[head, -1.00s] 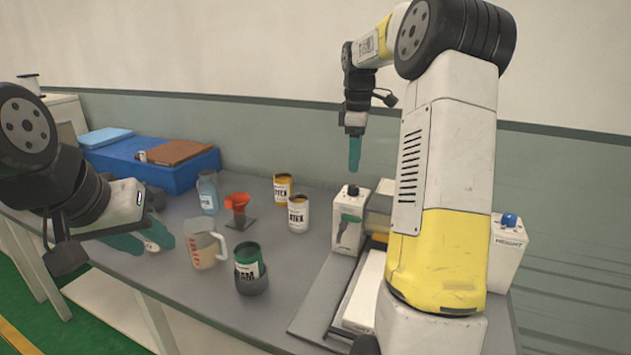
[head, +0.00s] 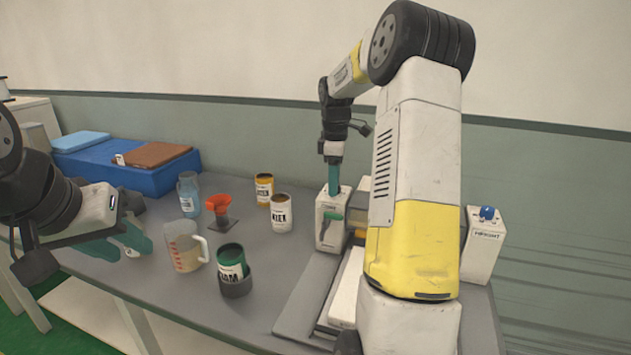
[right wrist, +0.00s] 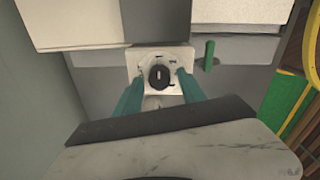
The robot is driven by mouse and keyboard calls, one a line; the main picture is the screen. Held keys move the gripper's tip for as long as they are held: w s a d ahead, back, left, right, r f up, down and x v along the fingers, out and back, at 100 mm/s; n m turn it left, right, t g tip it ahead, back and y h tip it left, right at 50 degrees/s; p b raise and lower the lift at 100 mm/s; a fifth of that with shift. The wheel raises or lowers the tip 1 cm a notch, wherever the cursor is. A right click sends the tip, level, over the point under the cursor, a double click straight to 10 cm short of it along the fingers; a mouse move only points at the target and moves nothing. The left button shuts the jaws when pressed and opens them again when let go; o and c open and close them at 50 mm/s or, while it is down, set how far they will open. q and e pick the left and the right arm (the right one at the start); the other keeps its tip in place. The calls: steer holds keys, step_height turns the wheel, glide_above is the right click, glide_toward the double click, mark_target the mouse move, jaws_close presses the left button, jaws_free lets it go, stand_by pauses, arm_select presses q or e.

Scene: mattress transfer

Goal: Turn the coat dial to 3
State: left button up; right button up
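The coat dial is a black round knob (right wrist: 159,77) on top of a white box (head: 325,236). The wrist view shows small marks around it, too small to read. My right gripper (head: 334,188) points down over this box; in the wrist view its two teal fingers (right wrist: 159,79) stand on either side of the knob, with a gap on each side. It looks open. In the head view the fingers hide the knob. My left gripper (head: 132,249) is at the left over the table, its teal fingers apart and empty.
A green lever (head: 332,215) is on the box's side. A white box marked HEIGHT with a blue knob (head: 487,213) stands at right.

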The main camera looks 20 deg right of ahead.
jaws_close()
steer(key=m, duration=0.4)
steer(key=shift+w+m, duration=0.1)
steer(key=shift+m, duration=0.3)
steer(key=m, duration=0.4)
steer(key=shift+m, duration=0.3)
steer(key=m, duration=0.4)
steer(key=shift+w+d+r, duration=0.1)
steer(key=shift+d+m+g, duration=0.1)
steer(key=shift+m+g, duration=0.2)
steer(key=shift+m, duration=1.8)
